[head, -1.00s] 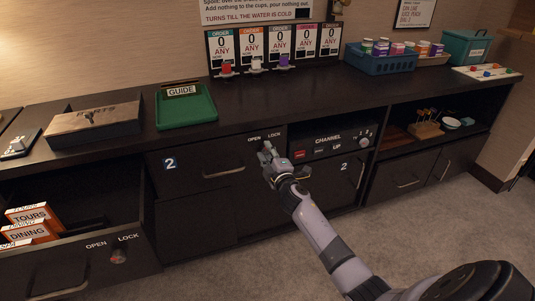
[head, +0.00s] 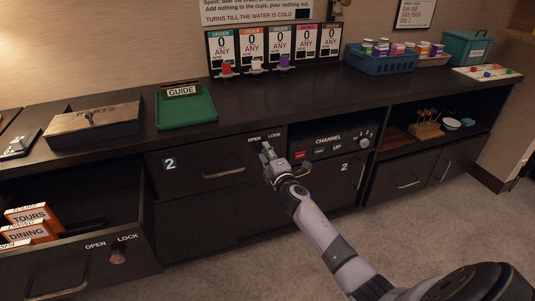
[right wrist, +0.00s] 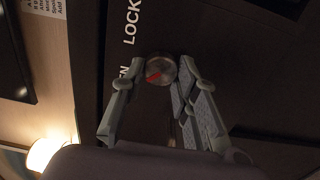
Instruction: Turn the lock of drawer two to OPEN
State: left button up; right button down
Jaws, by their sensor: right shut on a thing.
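Drawer two (head: 210,160), a dark front with a white 2 on a blue label, is closed under the counter. The words OPEN and LOCK (head: 264,137) stand at its upper right. My right gripper (head: 267,153) is at the lock there and hides the knob in the head view. In the right wrist view, the round metal lock knob (right wrist: 161,69) sits between my right gripper's fingers (right wrist: 160,80), which are shut on it. Its red mark slants to the lower left, toward the partly hidden OPEN word (right wrist: 124,72). My left gripper is not in view.
The drawer at the left (head: 75,270) stands open with orange boxes (head: 30,225) inside and its own lock knob (head: 117,257). A channel panel (head: 330,145) is just right of my right gripper. A green tray (head: 186,108) is on the counter above.

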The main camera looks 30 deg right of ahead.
jog(key=c, duration=1.2)
grip_release()
jog(key=shift+c, duration=0.2)
jog(key=v, duration=1.2)
jog(key=shift+f, duration=0.1)
